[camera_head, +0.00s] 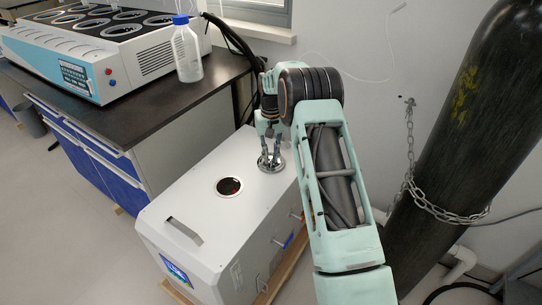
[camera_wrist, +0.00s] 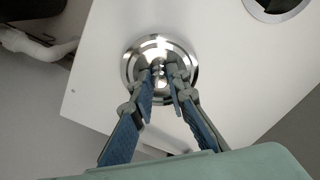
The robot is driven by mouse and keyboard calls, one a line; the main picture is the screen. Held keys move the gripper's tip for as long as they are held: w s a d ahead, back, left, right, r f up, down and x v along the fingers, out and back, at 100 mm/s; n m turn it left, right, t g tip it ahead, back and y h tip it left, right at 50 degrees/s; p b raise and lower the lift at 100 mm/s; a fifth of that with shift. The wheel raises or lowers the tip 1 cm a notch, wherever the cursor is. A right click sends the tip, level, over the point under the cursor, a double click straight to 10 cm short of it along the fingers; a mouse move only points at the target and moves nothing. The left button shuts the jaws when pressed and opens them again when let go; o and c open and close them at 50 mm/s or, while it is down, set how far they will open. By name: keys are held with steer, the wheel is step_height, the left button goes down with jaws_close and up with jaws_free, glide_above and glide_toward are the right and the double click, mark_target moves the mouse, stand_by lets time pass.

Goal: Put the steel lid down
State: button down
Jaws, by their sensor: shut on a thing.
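The steel lid (camera_head: 277,165) is a round shiny disc with a small knob, over the back right part of the top of the white box-shaped unit (camera_head: 190,190). My gripper (camera_head: 270,155) is above the lid, pointing down, with its fingers shut on the knob. In the wrist view the lid (camera_wrist: 185,82) lies below my gripper (camera_wrist: 160,74), and the fingers hide part of the knob. The lid looks level and at or very near the white surface; I cannot tell whether it touches. The round opening (camera_head: 229,187) in the unit's top is uncovered, to the left of the lid.
A dark gas cylinder (camera_head: 460,130) with a chain (camera_head: 440,210) stands at the right. A dark-topped bench (camera_head: 120,110) at the left holds a multi-place distiller (camera_head: 70,60) and a plastic bottle (camera_head: 187,55). The unit's top has free room around the opening.

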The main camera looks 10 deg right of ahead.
mark_target(271, 157)
steer(key=c, duration=1.9)
jaws_free()
steer(key=shift+f, duration=0.1)
step_height(271, 157, up, 12)
steer(key=p, duration=0.3)
steer(key=shift+r, duration=0.2)
